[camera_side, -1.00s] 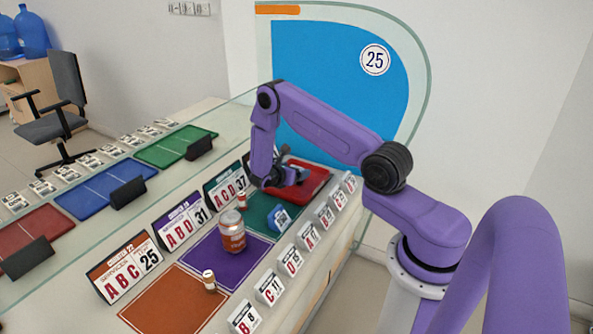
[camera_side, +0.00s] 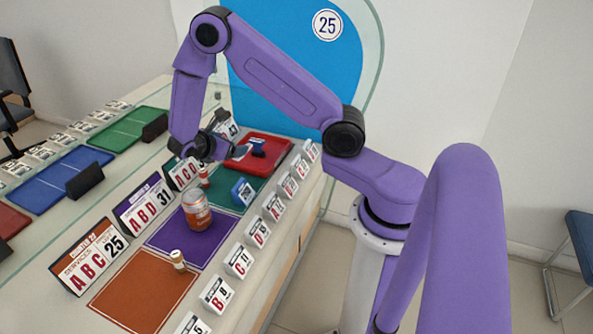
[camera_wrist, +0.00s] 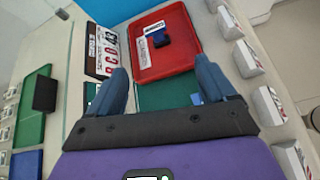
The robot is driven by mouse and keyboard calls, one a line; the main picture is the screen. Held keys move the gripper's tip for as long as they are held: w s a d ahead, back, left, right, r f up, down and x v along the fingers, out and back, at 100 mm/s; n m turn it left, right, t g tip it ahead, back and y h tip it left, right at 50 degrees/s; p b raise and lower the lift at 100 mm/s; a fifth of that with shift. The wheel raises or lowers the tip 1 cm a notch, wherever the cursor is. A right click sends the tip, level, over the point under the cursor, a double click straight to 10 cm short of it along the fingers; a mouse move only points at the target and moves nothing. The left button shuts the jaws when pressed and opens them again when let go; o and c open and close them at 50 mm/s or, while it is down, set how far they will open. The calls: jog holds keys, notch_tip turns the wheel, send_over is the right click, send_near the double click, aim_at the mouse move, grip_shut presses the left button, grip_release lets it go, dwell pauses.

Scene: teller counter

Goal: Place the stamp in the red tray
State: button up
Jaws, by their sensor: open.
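The red tray (camera_side: 281,146) lies at the far end of the counter. It also fills the upper middle of the wrist view (camera_wrist: 183,62). A small dark blue block (camera_side: 258,147), which looks like the stamp, rests inside it; the wrist view shows the block (camera_wrist: 161,39) in the tray's upper part, beside white-and-blue labels. My gripper (camera_side: 228,140) is above the counter, left of the tray in the side view.
A blue object with a white label (camera_side: 243,191) stands on the green mat (camera_side: 220,185). Number signs (camera_side: 90,257) and small cards (camera_side: 238,261) line the mats.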

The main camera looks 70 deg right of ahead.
jog(key=s+a+r+m+t+y, duration=0.1)
jog(key=s+a+r+y, duration=0.25)
jog(key=s+a, duration=0.25)
jog(key=s+a+r+m+y, duration=0.2)
jog(key=s+a+r+y, duration=0.1)
jog(key=s+a+r, duration=0.3)
jog(key=s+a+r+y, duration=0.1)
jog(key=s+a+y, duration=0.1)
jog(key=s, duration=0.6)
jog(key=s+a+r+g+y, duration=0.1)
jog(key=s+a+y, duration=0.2)
jog(key=s, duration=0.6)
jog(key=shift+s+a+r+y, duration=0.25)
jog(key=shift+a+y, duration=0.1)
jog(key=shift+a, duration=0.15)
